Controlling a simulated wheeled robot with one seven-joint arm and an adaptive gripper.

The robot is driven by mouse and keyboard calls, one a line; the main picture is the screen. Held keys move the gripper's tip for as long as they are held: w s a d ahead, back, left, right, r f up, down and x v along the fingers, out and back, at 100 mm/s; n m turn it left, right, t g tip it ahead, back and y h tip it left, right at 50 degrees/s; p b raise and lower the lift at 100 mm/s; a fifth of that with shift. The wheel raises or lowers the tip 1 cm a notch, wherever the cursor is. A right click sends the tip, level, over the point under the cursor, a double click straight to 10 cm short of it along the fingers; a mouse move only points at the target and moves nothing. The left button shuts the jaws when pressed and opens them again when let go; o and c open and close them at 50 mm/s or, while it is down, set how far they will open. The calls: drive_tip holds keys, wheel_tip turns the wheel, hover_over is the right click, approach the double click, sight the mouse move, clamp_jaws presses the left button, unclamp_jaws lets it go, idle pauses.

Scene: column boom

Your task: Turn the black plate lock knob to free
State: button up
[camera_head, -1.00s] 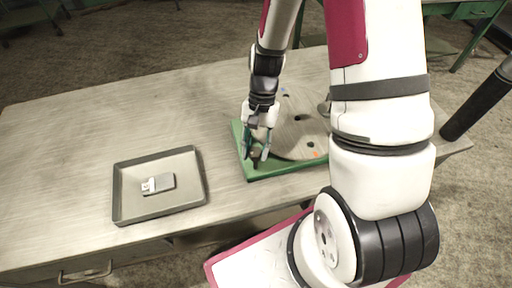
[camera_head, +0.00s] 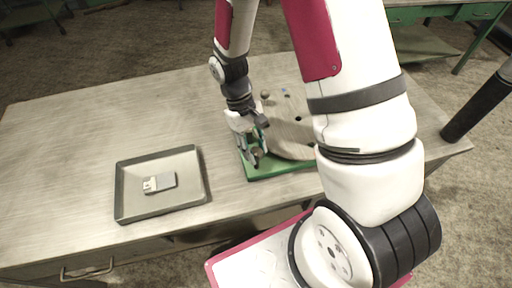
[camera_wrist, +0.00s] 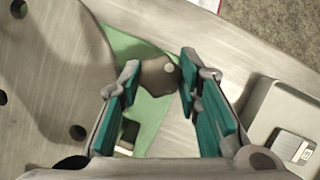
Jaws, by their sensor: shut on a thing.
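The lock knob (camera_wrist: 157,76) is a dark, rounded lobed piece with a pale dot near one edge. It sits at the corner of a green base (camera_wrist: 130,45), beside a large grey round plate (camera_wrist: 55,65) with holes. My gripper (camera_wrist: 160,72) has its teal-padded fingers on either side of the knob, shut on it. In the head view my gripper (camera_head: 256,158) points down at the near left corner of the green base (camera_head: 283,170), and the round plate (camera_head: 290,128) is partly hidden behind my arm.
A grey tray (camera_head: 122,190) with a small grey and white block (camera_head: 160,183) lies left on the table (camera_head: 90,120). The wrist view shows a small black piece (camera_wrist: 128,133) on the green base. The table behind the tray is clear.

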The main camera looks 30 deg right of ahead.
drive_tip(key=shift+a+n+t+h+p, duration=0.1)
drive_tip(key=shift+n+t+h+p, duration=0.45)
drive_tip(key=shift+n, duration=1.65)
drive_tip(key=shift+h, duration=0.25)
drive_tip(key=o, duration=1.1)
drive_tip(key=shift+o, duration=0.2)
drive_tip(key=v, duration=1.2)
drive_tip(key=shift+w, duration=0.2)
